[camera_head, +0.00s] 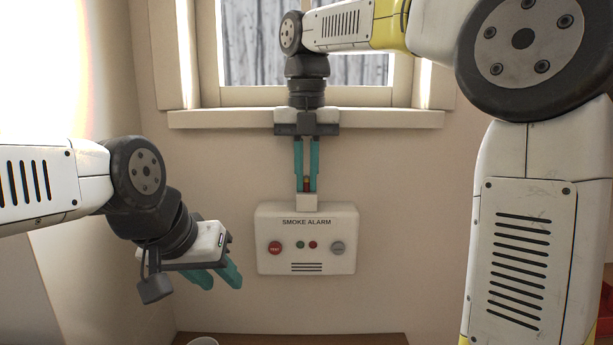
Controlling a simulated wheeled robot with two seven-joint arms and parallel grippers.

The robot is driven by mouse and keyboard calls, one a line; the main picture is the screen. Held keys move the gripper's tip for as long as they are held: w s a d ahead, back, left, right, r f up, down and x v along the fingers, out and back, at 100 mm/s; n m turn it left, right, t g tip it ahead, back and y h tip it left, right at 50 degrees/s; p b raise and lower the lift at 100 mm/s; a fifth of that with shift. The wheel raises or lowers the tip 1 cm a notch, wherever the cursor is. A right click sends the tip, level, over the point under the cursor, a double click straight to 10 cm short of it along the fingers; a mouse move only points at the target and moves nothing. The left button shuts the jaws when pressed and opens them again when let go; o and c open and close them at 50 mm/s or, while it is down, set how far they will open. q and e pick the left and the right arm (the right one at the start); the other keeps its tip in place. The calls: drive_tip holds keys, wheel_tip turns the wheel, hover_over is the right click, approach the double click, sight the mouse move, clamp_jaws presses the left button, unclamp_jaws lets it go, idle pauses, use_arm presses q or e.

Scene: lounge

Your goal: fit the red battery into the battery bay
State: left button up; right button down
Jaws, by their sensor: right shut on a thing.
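The smoke alarm (306,258) is a white box on the wall, with a small white block, apparently the battery bay (309,203), on its top edge. My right gripper (306,187) points straight down just above that block. Its teal fingers are shut on the red battery (306,183), of which only a small part shows between the fingertips. The battery's lower end is at or just above the top of the block; I cannot tell whether it is inside. My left gripper (217,278) is to the lower left of the alarm, empty, with its teal fingers apart.
A window with a sill (400,118) is above, behind my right arm. A wooden surface (300,339) shows at the bottom with the rim of a white round vessel (203,341). A red object (606,312) is at the lower right edge. The wall around the alarm is clear.

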drive_tip(key=shift+s+f, duration=0.1)
drive_tip(key=shift+f, duration=0.75)
drive_tip(key=c, duration=1.4)
unclamp_jaws()
drive_tip(key=shift+d, duration=0.1)
drive_tip(key=shift+r, duration=0.1)
drive_tip(key=shift+d+r, duration=0.15)
drive_tip(key=shift+r, duration=0.85)
drive_tip(key=shift+a+r, duration=0.2)
drive_tip(key=shift+r, duration=1.9)
